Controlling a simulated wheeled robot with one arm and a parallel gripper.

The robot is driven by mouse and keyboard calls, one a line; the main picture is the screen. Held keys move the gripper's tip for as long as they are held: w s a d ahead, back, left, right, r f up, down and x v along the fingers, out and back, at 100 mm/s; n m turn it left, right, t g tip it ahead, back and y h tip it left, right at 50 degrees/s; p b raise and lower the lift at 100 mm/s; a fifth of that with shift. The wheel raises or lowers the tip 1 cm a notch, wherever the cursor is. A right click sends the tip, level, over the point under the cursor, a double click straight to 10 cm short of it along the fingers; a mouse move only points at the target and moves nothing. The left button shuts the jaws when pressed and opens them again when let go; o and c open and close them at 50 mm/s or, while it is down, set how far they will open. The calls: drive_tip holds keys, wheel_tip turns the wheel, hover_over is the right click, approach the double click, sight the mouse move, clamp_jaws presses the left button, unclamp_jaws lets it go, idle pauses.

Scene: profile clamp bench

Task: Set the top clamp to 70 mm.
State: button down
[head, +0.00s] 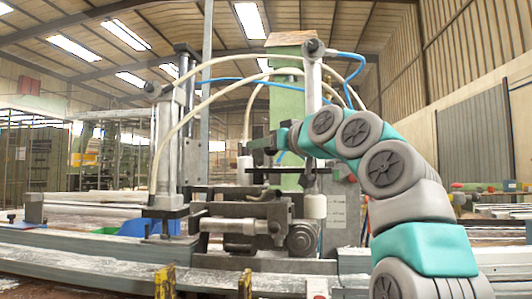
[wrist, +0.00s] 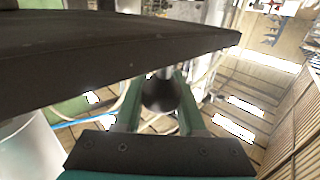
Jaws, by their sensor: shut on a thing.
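My gripper (head: 262,143) is at the end of my arm, in the middle of the head view, beside the upper part of the clamp bench. In the wrist view its two green fingers (wrist: 160,80) are shut on a dark rounded knob. The dark knob (wrist: 160,97) sits between the fingers. A dark clamp bar (head: 285,171) runs just below my gripper in the head view. A large dark bar (wrist: 90,60), probably the same one, crosses the wrist view close to the fingers. I cannot make out a millimetre reading in either view.
Below are a dark clamp mechanism (head: 250,215) and a white cylindrical pad (head: 315,207). A pneumatic cylinder (head: 168,150) stands at left, with pale and blue hoses arching over the bench. A blue bin (head: 140,227) lies behind the rail. Yellow clamps (head: 165,282) stand in front.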

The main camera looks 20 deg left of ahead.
drive_tip(key=shift+r, duration=0.2)
drive_tip(key=shift+c, duration=2.4)
unclamp_jaws()
drive_tip(key=shift+d+f, duration=0.1)
drive_tip(key=b+v, duration=0.3)
drive_tip(key=v, duration=0.4)
drive_tip(key=shift+f+b, duration=0.1)
drive_tip(key=shift+b, duration=0.2)
drive_tip(key=shift+s+d, duration=0.25)
